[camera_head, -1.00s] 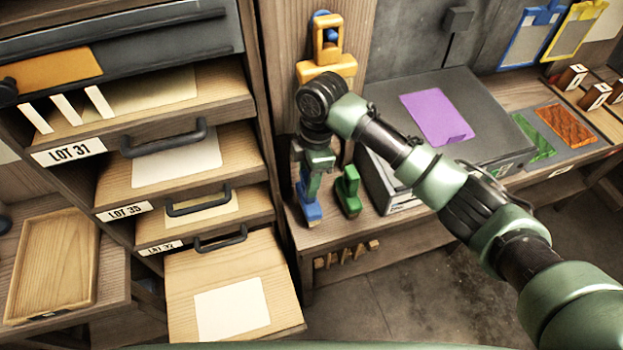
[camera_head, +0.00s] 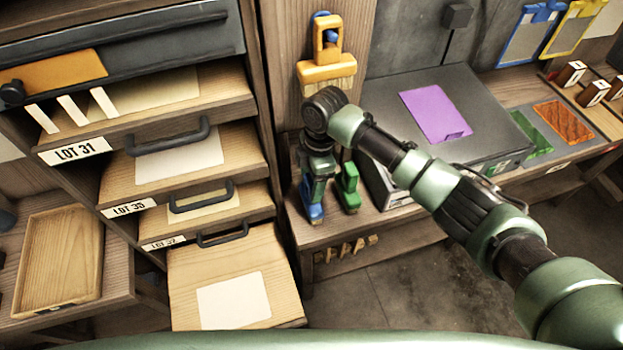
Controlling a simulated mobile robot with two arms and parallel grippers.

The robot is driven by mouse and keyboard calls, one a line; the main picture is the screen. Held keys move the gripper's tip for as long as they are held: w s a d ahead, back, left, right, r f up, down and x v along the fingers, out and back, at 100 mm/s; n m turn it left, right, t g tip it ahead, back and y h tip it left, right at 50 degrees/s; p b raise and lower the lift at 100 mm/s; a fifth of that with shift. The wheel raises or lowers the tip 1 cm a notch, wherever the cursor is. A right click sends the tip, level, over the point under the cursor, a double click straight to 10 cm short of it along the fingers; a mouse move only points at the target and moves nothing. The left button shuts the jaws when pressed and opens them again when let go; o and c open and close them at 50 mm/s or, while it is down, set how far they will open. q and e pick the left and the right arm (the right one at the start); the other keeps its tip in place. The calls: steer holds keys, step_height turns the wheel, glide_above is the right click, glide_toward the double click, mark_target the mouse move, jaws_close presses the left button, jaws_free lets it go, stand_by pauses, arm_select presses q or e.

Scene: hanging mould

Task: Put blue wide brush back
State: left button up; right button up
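The blue wide brush (camera_head: 312,214) is low on the wooden bench, left of the green brush (camera_head: 348,188); only part of it shows. My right gripper (camera_head: 316,196) points down directly over the blue brush and hides most of it. I cannot tell whether its fingers are open or closed on the brush. A yellow wide brush (camera_head: 327,75) hangs on the wooden panel (camera_head: 285,40) above, with a blue piece (camera_head: 331,36) showing in its handle hole. My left gripper is not in view.
Open drawers (camera_head: 232,262) stick out on the left, close to the brushes. A grey case (camera_head: 450,95) with a purple sheet (camera_head: 436,116) stands to the right. A wooden tray (camera_head: 58,255) lies at lower left. Bare floor (camera_head: 420,280) shows in front.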

steer(key=shift+r, duration=0.1)
steer(key=r, duration=0.2)
steer(key=r+b, duration=0.1)
steer(key=r, duration=0.1)
steer(key=r+b, duration=0.1)
steer(key=r, duration=0.1)
steer(key=shift+w+d+r, duration=0.15)
steer(key=shift+d+r, duration=0.15)
steer(key=shift+d, duration=0.05)
steer(key=shift+r, duration=0.5)
